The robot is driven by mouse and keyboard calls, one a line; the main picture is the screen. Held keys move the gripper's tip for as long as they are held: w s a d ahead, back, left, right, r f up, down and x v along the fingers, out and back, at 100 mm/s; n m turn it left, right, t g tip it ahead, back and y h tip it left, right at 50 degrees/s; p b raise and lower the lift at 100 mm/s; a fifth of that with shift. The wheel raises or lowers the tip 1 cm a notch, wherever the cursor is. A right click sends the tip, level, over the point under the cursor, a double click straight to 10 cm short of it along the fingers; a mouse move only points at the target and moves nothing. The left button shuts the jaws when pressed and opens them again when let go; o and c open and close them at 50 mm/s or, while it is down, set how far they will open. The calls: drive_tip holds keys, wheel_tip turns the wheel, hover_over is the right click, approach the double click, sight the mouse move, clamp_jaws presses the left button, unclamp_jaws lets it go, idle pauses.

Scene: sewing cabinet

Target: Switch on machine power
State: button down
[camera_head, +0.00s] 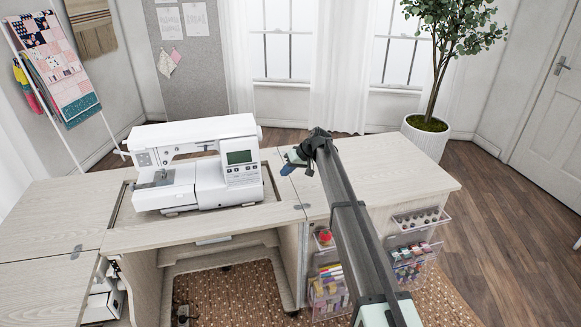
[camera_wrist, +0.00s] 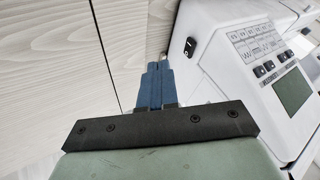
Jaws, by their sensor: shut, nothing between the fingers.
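The white sewing machine (camera_head: 200,165) stands in the cabinet top at the left of the head view, its screen and buttons facing front. In the wrist view the machine (camera_wrist: 225,60) fills the right side. A small black switch (camera_wrist: 190,46) sits on its end face. My gripper (camera_head: 285,168) is to the right of the machine, a little above the cabinet top. In the wrist view its blue fingers (camera_wrist: 162,60) are together and empty. Their tips are just left of and below the switch, seemingly apart from it. Whether the switch is on is not clear.
The cabinet's right wing (camera_head: 400,175) is bare under my arm. Clear bins with thread and supplies (camera_head: 412,250) hang on its front and side. A potted tree (camera_head: 427,135) stands behind it. Seams and hinges cross the wooden top.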

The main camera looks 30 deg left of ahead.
drive_tip(key=x, duration=0.4)
drive_tip(key=shift+a+f, duration=0.25)
drive_tip(key=shift+f, duration=0.05)
drive_tip(key=shift+s+a+r, duration=0.1)
drive_tip(key=shift+s+a, duration=0.2)
drive_tip(key=shift+s, duration=0.2)
drive_tip(key=shift+s+a+r, duration=0.1)
drive_tip(key=shift+s+a, duration=0.2)
drive_tip(key=shift+s, duration=0.2)
drive_tip(key=shift+s+a, duration=0.5)
drive_tip(key=shift+s, duration=0.1)
